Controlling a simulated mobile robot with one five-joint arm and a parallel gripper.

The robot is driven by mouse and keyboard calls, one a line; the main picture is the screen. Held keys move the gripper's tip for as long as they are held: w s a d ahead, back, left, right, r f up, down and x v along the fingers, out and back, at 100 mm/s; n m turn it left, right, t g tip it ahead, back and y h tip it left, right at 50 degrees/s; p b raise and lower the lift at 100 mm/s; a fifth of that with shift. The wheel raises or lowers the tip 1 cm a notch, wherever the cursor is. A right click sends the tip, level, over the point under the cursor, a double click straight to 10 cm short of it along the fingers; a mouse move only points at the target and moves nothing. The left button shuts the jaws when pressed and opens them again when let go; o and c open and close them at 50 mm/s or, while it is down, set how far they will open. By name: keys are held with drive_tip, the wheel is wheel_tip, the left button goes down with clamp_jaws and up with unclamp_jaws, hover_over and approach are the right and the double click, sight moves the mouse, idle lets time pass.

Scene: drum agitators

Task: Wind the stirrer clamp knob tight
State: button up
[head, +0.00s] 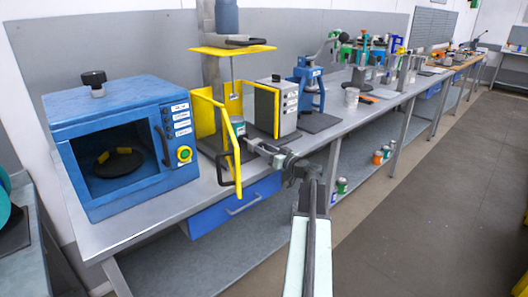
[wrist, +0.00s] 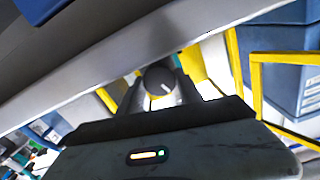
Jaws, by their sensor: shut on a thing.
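The drum stirrer (head: 235,48) stands on the bench, with a yellow top plate, a blue motor above it and open yellow guard doors. My gripper (head: 250,143) reaches in from the front right, low beside the guard. In the wrist view a round dark knob (wrist: 157,80) with a white pointer line sits between my gripper's two fingers (wrist: 160,92). The fingers are shut on it. The knob's sides are partly covered by the fingers. In the head view the knob is hidden or too small to make out. A small can (head: 238,126) stands inside the guard.
A blue box machine (head: 110,140) with an open chamber stands to the left on the grey bench (head: 150,222). A grey control box (head: 284,103) and a blue press (head: 308,82) stand to the right. The yellow guard doors (head: 222,130) are close to my gripper. The aisle floor is clear.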

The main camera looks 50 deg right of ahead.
drive_tip(key=o, duration=1.4)
drive_tip(key=s, duration=0.7)
drive_tip(key=shift+s+a, duration=0.3)
drive_tip(key=shift+s, duration=0.1)
